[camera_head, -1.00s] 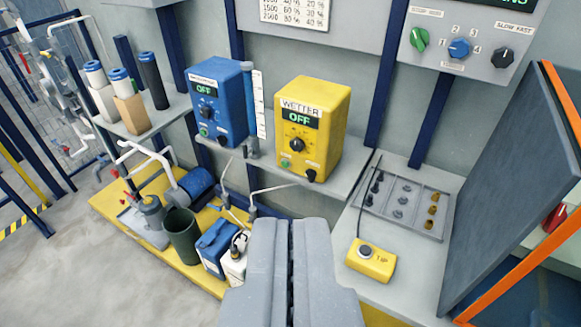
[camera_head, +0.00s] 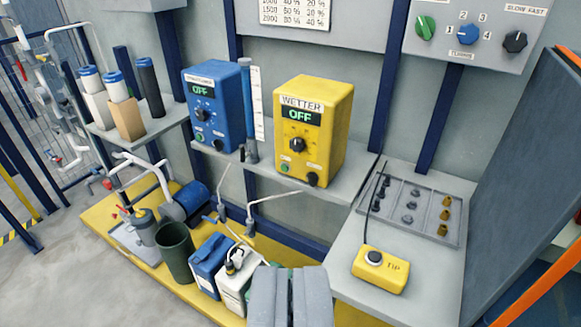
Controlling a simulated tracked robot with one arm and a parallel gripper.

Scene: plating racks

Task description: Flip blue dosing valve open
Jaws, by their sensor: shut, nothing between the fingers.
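A small valve with a blue lever (camera_head: 209,218) sits below the shelf, left of centre, at the lower end of a thin grey pipe. The lever is small, and I cannot tell its exact angle. A similar grey valve (camera_head: 250,226) stands to its right, under a second bent pipe. The blue dosing box (camera_head: 213,105) above reads OFF. My gripper (camera_head: 289,268) is at the bottom centre, shut and empty. In the picture its tips are to the right of and below both valves, apart from them.
A blue canister (camera_head: 210,262), a white canister (camera_head: 235,285) and a dark green bucket (camera_head: 174,250) stand on the yellow platform (camera_head: 105,228) below the valves. The yellow WETTER box (camera_head: 314,130) is on the shelf. A yellow TIP button box (camera_head: 380,271) lies on the right bench.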

